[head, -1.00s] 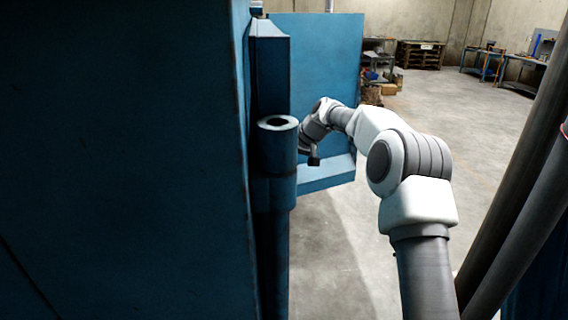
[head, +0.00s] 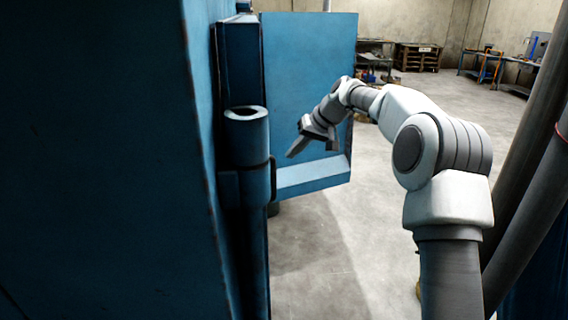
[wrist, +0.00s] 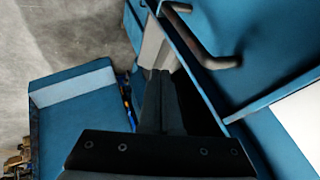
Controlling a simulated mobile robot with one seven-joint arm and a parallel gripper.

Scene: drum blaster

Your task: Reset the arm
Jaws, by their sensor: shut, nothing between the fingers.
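My gripper (head: 292,153) shows in the head view at the end of my bent white and grey arm. It points down and left, in front of a blue panel (head: 308,75) and right of a blue hinge post (head: 246,150). In the wrist view my gripper (wrist: 162,73) has its dark fingers together, with nothing held. A dark bent handle (wrist: 203,48) on a blue surface lies beyond and right of the fingertips, apart from them in the picture. I cannot tell the exact depth between them.
A large blue machine wall (head: 100,160) fills the left of the head view. Dark pipes (head: 530,170) stand close at the right. Open concrete floor (head: 420,110) lies behind my arm. Shelves and workbenches (head: 482,65) stand far back.

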